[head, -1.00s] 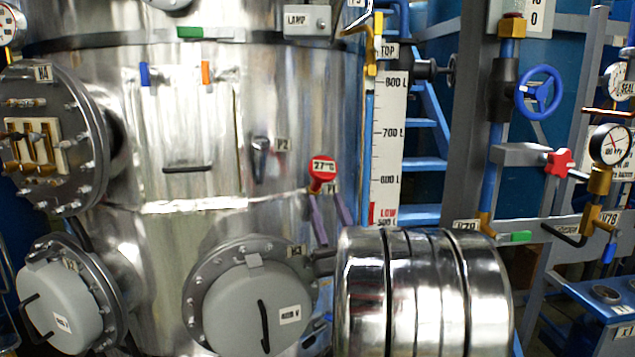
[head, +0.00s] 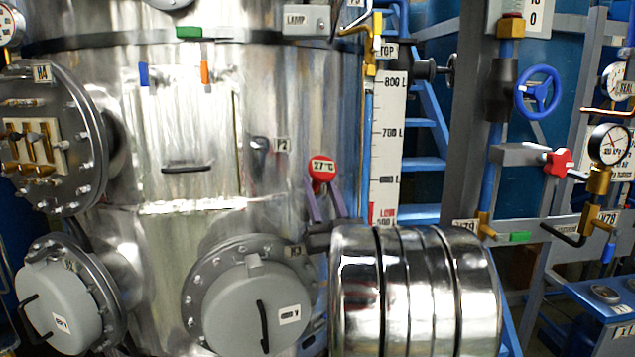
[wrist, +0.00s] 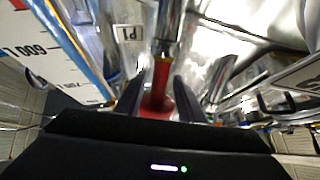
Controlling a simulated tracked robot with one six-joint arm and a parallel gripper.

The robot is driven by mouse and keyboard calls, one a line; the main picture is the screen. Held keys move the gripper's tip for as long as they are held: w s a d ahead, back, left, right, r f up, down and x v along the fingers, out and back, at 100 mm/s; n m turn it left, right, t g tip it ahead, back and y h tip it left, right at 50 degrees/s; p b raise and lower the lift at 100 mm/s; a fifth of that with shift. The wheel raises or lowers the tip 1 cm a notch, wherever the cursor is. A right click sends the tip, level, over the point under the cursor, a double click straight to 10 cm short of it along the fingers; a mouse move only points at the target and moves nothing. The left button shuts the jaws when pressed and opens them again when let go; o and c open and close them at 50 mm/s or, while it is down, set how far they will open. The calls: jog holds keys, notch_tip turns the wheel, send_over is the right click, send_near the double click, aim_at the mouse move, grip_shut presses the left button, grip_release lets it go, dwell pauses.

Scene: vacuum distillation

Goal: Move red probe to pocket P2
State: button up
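The red probe (head: 322,169) has a round head reading 27 °C and sits on the right side of the steel vessel. In the wrist view, the red probe (wrist: 160,80) meets a metal socket (wrist: 169,28) beside a P1 label (wrist: 130,34). My gripper (head: 323,194) reaches up from below, its fingers on either side of the probe. In the wrist view, my gripper (wrist: 158,84) looks open, with narrow gaps beside the red part. Pocket P2 (head: 260,147) is a short metal stub left of the probe, beside its P2 label (head: 282,145).
A level scale (head: 388,135) stands just right of the probe. A grey round cover (head: 250,305) projects below P2. A black handle (head: 187,168) is on the vessel panel to the left. Valves and a pressure gauge (head: 609,145) are at far right.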

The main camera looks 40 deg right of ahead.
aim_at(327, 180)
grip_shut()
dwell(0.9)
jog(key=shift+s+a+r, duration=0.1)
jog(key=shift+s+r, duration=0.05)
jog(key=shift+r, duration=0.05)
jog(key=shift+s+a+r, duration=0.1)
jog(key=shift+s+r, duration=0.2)
jog(key=shift+r, duration=0.1)
jog(key=shift+s+r, duration=0.1)
jog(key=shift+r, duration=0.05)
jog(key=shift+s+a+r, duration=0.15)
jog(key=shift+s+r, duration=0.05)
jog(key=shift+r, duration=0.05)
jog(key=shift+s+a+r, duration=0.1)
jog(key=shift+s+r, duration=0.1)
jog(key=shift+r, duration=0.1)
jog(key=shift+s+a+r, duration=0.1)
jog(key=shift+s+r, duration=0.1)
jog(key=shift+r, duration=0.05)
jog(key=shift+s+r, duration=0.15)
jog(key=shift+r, duration=0.05)
jog(key=shift+s+a+r, duration=0.15)
jog(key=shift+r, duration=0.05)
